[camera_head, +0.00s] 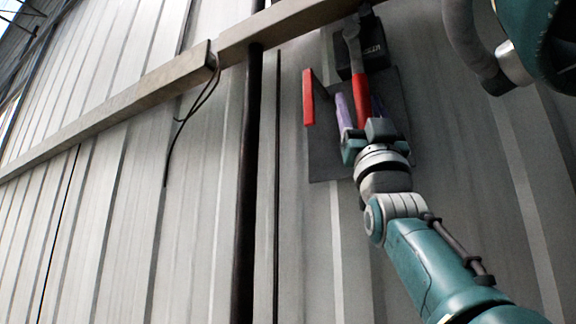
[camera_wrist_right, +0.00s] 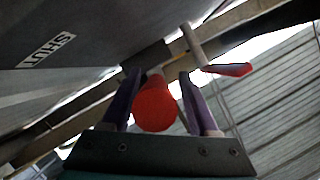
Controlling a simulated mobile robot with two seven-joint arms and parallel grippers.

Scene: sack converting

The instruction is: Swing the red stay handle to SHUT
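The red stay handle (camera_head: 361,98) hangs from a grey lever below a dark box on the wall panel. My right gripper (camera_head: 360,116) is at the handle, with purple fingers reaching up to it. In the right wrist view, the round end of the red handle (camera_wrist_right: 154,107) lies between the two fingers of my right gripper (camera_wrist_right: 159,78). Narrow gaps show on both sides, so the fingers look open around it. A SHUT label (camera_wrist_right: 48,50) is on a dark surface at the upper left of that view. My left gripper is not in view.
A second red grip (camera_head: 308,97) sticks out left of the handle; a red-ended bar (camera_wrist_right: 228,70) also shows in the wrist view. A dark plate (camera_head: 325,160) lies behind. A long beam (camera_head: 110,110) crosses the ribbed wall, with a dark vertical post (camera_head: 247,190) below.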

